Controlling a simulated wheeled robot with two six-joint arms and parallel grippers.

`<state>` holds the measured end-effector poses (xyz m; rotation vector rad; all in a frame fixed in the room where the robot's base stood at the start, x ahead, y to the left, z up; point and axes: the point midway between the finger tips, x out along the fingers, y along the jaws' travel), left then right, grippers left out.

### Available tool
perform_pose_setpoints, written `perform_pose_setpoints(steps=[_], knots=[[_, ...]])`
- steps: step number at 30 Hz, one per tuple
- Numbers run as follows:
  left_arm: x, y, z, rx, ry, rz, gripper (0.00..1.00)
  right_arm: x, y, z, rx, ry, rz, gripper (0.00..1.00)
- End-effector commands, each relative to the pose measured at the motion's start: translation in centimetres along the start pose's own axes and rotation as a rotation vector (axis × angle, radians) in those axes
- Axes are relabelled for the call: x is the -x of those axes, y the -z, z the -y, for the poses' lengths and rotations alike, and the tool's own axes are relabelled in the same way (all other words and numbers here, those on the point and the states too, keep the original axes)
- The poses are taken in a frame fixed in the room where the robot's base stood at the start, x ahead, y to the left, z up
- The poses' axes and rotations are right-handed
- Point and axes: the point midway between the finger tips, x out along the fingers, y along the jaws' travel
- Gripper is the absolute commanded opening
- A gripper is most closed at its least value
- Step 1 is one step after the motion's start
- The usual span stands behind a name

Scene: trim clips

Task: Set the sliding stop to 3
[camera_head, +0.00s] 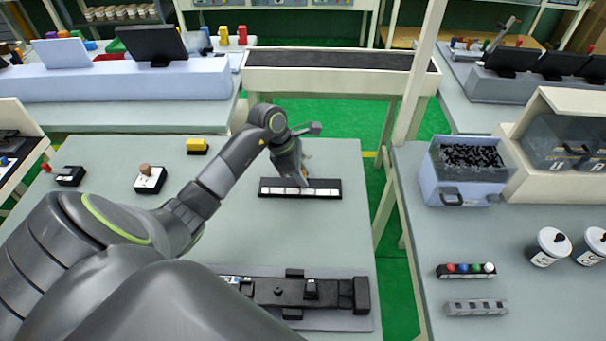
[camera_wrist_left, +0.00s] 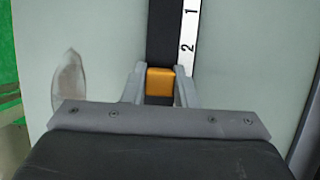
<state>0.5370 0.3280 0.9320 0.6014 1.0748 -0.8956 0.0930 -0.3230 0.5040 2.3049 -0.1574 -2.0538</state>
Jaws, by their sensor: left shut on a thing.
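The black rail (camera_head: 330,184) with a white number strip (camera_head: 328,192) lies across the table in the head view. In the left wrist view the dark rail (camera_wrist_left: 163,35) runs up the middle, and the white strip (camera_wrist_left: 188,30) beside it shows 1 and 2. The orange sliding stop (camera_wrist_left: 160,82) sits on the rail, just past the 2 on the side away from the 1. My left gripper (camera_wrist_left: 160,88) is shut on the stop, one finger on each side; it also shows over the rail in the head view (camera_head: 303,180). The strip beyond the 2 is hidden behind the gripper.
A long black fixture (camera_head: 310,290) lies on the near table edge. A yellow block (camera_head: 197,146) and a box with a brown knob (camera_head: 149,179) stand on the left. A blue bin (camera_head: 460,185) stands on the right table, across a gap. The table around the rail is clear.

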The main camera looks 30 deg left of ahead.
Motion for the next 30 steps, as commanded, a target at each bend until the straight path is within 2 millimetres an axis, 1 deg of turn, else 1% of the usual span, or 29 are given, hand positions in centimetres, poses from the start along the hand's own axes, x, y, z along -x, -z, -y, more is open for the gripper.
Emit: perform_pose_setpoints(steps=[1, 5, 6, 10, 14, 17, 20, 30], knots=[[0.1, -0.1, 0.0, 0.0, -0.002, 0.003, 0.28, 0.1, -0.2, 0.2, -0.001, 0.002, 0.002, 0.36], [0.0, -0.1, 0.0, 0.0, -0.002, 0.004, 0.45, 0.1, -1.0, 1.4, -0.009, 0.016, 0.013, 0.36], [0.0, -0.1, 0.0, 0.0, -0.001, 0.004, 0.47, 0.2, -1.3, 1.8, -0.012, 0.022, 0.016, 0.36], [0.0, -0.1, 0.0, 0.0, -0.001, 0.004, 0.47, 0.2, -1.4, 2.5, -0.016, 0.03, 0.018, 0.36], [0.1, -0.1, 0.0, 0.0, -0.001, 0.004, 0.47, 0.1, -1.1, 2.2, -0.013, 0.026, 0.014, 0.36], [0.6, -0.1, -0.1, -0.001, -0.003, 0.004, 0.47, -0.1, -0.9, 1.9, -0.011, 0.022, 0.012, 0.36], [1.9, 0.0, -0.2, -0.002, -0.006, 0.003, 0.47, -0.5, -1.0, 1.8, -0.01, 0.02, 0.012, 0.36], [9.0, 0.0, -0.1, -0.004, -0.007, -0.001, 0.47, -2.3, -1.1, 1.7, -0.009, 0.017, 0.011, 0.36]])
